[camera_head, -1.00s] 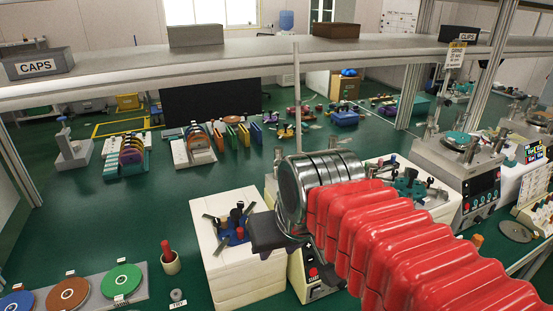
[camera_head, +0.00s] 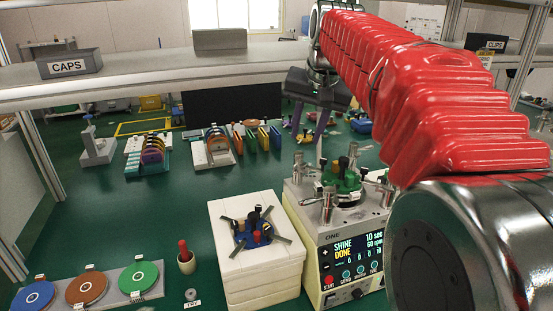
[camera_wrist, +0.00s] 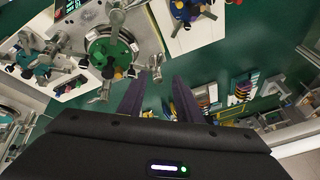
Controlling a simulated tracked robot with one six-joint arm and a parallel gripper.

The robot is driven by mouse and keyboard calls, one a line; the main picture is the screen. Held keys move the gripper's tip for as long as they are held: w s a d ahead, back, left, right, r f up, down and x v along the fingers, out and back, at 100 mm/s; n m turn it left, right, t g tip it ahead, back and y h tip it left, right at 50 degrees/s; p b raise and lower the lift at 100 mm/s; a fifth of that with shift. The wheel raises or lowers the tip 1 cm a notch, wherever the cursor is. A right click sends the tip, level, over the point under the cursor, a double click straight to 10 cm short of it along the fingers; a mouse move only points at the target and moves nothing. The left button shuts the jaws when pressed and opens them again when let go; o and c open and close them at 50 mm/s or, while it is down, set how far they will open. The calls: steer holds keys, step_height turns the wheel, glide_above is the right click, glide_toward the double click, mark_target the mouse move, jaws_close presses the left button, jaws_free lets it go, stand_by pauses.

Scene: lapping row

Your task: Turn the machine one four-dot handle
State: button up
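Machine one (camera_head: 345,225) stands right of centre in the head view, with ONE and SHINE DONE on its front. On its top sit a green fixture (camera_head: 342,180), black-capped handles and several metal posts. The green fixture also shows in the wrist view (camera_wrist: 108,50), with coloured and black knobs around it. The dots on the handles are too small to read, so I cannot tell which handle is the four-dot one. My gripper (camera_head: 313,125) is above and behind the machine's top in the head view. Its purple fingers are apart and empty in the wrist view (camera_wrist: 155,85).
A white block (camera_head: 232,262) with a blue knobbed fixture (camera_head: 252,236) stands left of the machine. A grey shelf (camera_head: 150,80) crosses above. My red-sleeved arm covers the right side.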

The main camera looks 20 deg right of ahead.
mark_target(296, 167)
steer(key=shift+w+d, duration=0.1)
stand_by(0.3)
steer(key=x, duration=1.3)
steer(key=shift+w+f, duration=0.15)
steer(key=shift+f, duration=0.15)
steer(key=shift+c, duration=0.5)
jaws_close()
steer(key=shift+a, duration=0.2)
steer(key=shift+d, duration=0.2)
